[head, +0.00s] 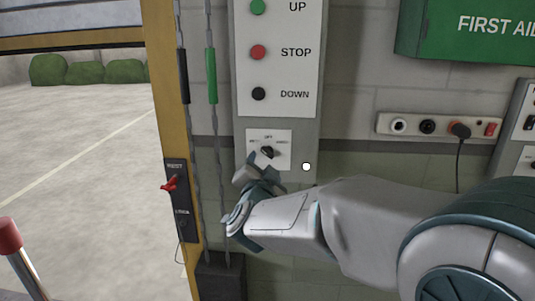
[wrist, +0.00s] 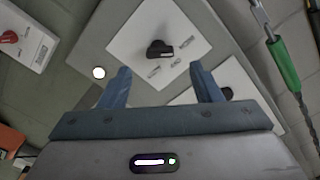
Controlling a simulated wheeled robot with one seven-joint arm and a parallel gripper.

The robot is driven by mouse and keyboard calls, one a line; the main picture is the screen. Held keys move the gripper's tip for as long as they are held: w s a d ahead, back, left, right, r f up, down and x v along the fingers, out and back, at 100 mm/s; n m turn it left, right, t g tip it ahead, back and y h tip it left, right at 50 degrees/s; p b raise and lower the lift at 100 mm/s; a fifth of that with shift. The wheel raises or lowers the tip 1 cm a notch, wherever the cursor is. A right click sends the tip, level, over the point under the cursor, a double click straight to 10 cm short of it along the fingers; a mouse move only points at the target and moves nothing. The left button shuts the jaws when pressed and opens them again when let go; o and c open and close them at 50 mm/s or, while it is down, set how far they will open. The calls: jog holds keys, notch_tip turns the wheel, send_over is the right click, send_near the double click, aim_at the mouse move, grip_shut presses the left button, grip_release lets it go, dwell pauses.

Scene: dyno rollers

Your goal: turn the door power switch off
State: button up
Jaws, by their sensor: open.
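A black rotary knob (head: 267,152) sits on a white plate low on the grey control column, with "OFF" above it. The wrist view shows the same knob (wrist: 160,49) upside down, its plate lettering too small to read surely. A red knob (wrist: 10,37) on a pale labelled box is at the wrist view's upper left; I cannot read its label. I cannot tell which is named door power. My gripper (wrist: 160,75) is open and empty, its fingers apart. In the head view my gripper (head: 255,172) is just below the black knob; contact is not visible.
UP, STOP (head: 258,52) and DOWN buttons are above the knob. Pull chains with a green handle (head: 211,76) hang left, beside a red lever (head: 170,185) on the yellow post. A socket strip (head: 440,127) is right. My arm hides the wall at lower right.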

aim_at(266, 155)
jog(key=w+p, duration=0.1)
jog(key=w, duration=0.6)
jog(key=shift+d+p, duration=0.15)
jog(key=shift+p, duration=0.15)
jog(key=c, duration=1)
